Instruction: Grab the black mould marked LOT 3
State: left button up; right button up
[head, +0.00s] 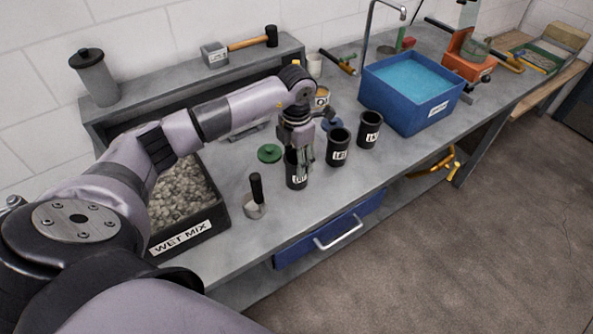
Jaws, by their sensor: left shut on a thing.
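Three black cylindrical moulds with small white labels stand in a slanting row on the grey bench: the leftmost mould (296,183), the middle mould (338,148) and the right mould (369,131). The label print is too small to read surely, so I cannot tell which is LOT 3. My left gripper (299,160) points down at the leftmost mould and is shut on it, covering its upper part. That mould looks upright; I cannot tell whether its base touches the bench. My right gripper is not in view.
A green disc (269,153) lies close behind the gripper. A blue water tub (405,105) stands right of the moulds. The bench's front edge is close.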

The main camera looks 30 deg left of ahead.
pick_arm(q)
jog(key=c, duration=0.5)
jog(key=shift+r, duration=0.15)
